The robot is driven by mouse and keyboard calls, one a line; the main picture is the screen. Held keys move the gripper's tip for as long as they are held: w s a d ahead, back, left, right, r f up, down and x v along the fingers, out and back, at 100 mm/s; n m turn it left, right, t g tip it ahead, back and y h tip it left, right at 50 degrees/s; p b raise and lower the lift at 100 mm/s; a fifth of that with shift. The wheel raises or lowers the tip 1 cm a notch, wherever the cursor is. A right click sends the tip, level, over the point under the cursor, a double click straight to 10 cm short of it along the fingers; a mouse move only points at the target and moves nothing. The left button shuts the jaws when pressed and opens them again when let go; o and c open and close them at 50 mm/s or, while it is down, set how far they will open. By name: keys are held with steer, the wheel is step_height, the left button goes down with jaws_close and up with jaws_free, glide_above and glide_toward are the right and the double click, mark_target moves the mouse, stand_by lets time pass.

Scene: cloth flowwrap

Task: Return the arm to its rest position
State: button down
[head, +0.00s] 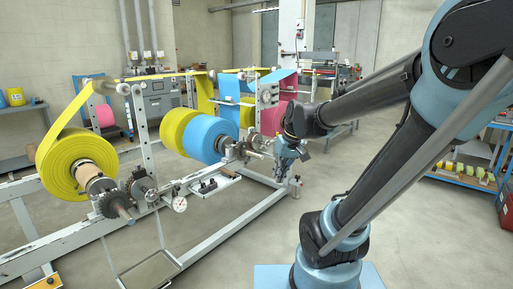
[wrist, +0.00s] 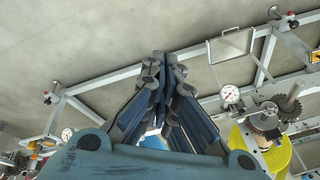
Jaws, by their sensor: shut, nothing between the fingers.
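My gripper (head: 290,156) is at the end of my raised arm in the head view, pointing down near the right end of the machine frame. In the wrist view my gripper (wrist: 162,62) has its fingertips together, with nothing between them. In the head view, the blue roll (head: 211,138) is to the left of the gripper, and a gap to it cannot be judged exactly. My arm crosses the right half of the head view.
The wrapping machine's grey frame (head: 232,223) carries a large yellow roll (head: 62,163), rollers and a dial gauge (head: 180,204). The concrete floor (head: 225,262) in front is clear.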

steer(key=s+d+f+m+h, duration=0.2)
steer(key=s+d+f, duration=0.5)
steer(key=s+d, duration=0.4)
steer(key=shift+s+f+m+h, duration=0.15)
steer(key=shift+s+m+h, duration=0.15)
steer(key=shift+s+m, duration=0.4)
